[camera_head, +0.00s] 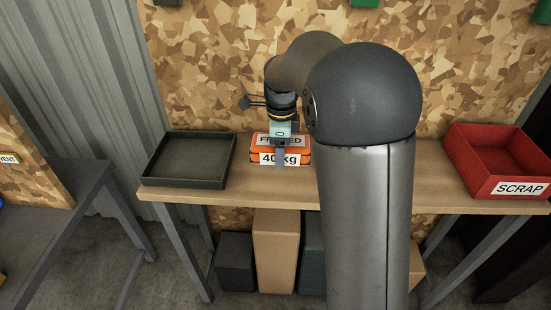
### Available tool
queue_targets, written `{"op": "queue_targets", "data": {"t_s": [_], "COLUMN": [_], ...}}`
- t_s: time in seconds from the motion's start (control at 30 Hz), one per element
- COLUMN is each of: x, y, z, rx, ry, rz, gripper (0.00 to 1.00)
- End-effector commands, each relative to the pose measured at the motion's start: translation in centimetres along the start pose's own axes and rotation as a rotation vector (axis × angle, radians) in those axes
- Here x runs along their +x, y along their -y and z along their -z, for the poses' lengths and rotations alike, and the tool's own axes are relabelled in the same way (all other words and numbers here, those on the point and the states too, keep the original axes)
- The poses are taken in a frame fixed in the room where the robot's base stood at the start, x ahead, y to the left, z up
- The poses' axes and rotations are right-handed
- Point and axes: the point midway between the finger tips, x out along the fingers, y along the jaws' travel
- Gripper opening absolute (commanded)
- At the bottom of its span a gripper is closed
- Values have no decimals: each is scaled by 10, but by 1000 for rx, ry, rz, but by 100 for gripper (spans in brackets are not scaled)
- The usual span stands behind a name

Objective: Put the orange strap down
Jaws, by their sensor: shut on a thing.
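The orange strap (301,150) shows as a block-like orange bundle above the wooden bench. It has a white label on top, partly covered, with the letters "FR" and "ED" readable, and a white "40 kg" label on its front. My gripper (280,155) comes down over its middle from above and is shut on it. The gripper hides part of the strap and its top label. I cannot tell whether the strap's underside touches the bench top or hangs just above it.
The wooden bench (230,197) holds a dark, empty tray (182,183) left of the strap and a red bin marked "SCRAP" (482,185) at far right. My arm hides the bench's middle. Boxes (275,250) stand below. A chipboard wall (210,60) rises behind.

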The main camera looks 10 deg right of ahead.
Motion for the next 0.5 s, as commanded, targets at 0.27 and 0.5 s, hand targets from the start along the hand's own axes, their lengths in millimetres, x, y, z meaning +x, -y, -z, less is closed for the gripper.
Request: {"op": "queue_targets", "data": {"t_s": [0.27,0.5], "x": [40,56], "y": [31,38], "z": [-9,-12], "rx": [0,-1], "ry": [0,0], "rz": [-2,-4], "gripper": [34,34]}}
